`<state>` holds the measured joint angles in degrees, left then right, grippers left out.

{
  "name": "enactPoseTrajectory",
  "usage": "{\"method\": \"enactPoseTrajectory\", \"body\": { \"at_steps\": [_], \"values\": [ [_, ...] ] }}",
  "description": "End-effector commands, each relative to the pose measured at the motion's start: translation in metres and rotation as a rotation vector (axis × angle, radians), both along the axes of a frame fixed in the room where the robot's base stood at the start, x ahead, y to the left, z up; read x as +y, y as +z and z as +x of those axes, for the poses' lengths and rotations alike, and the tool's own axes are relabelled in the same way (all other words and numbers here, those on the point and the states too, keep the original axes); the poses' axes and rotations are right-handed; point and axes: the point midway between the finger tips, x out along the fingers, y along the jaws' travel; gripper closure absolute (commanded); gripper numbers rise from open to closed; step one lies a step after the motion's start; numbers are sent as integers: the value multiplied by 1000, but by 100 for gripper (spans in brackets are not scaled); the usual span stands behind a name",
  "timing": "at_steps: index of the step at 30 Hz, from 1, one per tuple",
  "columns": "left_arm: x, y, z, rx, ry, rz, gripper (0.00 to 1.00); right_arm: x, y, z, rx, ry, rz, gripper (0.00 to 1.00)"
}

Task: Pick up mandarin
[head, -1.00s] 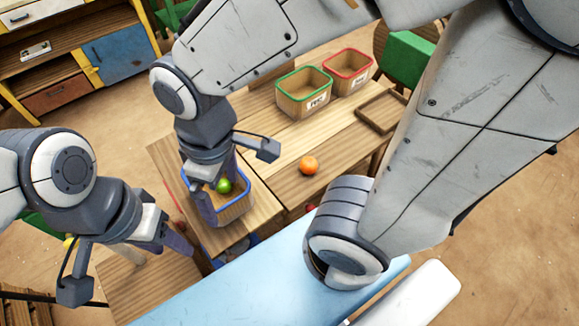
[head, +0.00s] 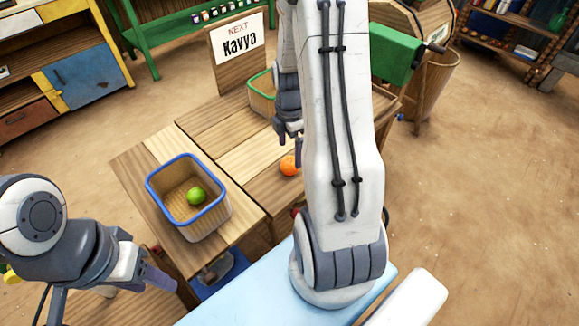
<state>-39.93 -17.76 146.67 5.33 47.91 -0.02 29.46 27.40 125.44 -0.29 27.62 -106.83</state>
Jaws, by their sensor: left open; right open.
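The mandarin (head: 288,165) is a small orange fruit lying on the wooden table (head: 245,160). Its right side is close to my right arm in the picture. My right gripper (head: 293,150) is open and hangs just above and beside the mandarin, with a finger pointing down near it; part of the gripper is hidden. I cannot tell whether it touches the fruit.
A blue-rimmed basket (head: 225,204) with a green lime (head: 196,196) stands left on the table. A green-rimmed basket (head: 259,99) is behind, partly hidden by my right arm.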

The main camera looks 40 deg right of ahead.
Motion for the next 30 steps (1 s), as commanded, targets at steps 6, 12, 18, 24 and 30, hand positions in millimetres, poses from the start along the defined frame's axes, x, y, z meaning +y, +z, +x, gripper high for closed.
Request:
{"method": "enactPoseTrajectory", "body": {
  "at_steps": [6,12,18,24,30],
  "values": [
    [0,-2,0,0,0,0,50,0,-18,0,1,-1,0,0],
    [0,-3,0,0,0,0,50,-1,-49,3,3,-1,2,0],
    [0,-4,0,0,0,0,50,-1,-64,4,0,-2,0,0],
    [0,-4,0,0,0,0,50,-2,-64,4,-1,-2,0,0],
    [0,-4,0,0,0,0,50,-2,-64,4,-1,-2,0,73]
  ]
}}
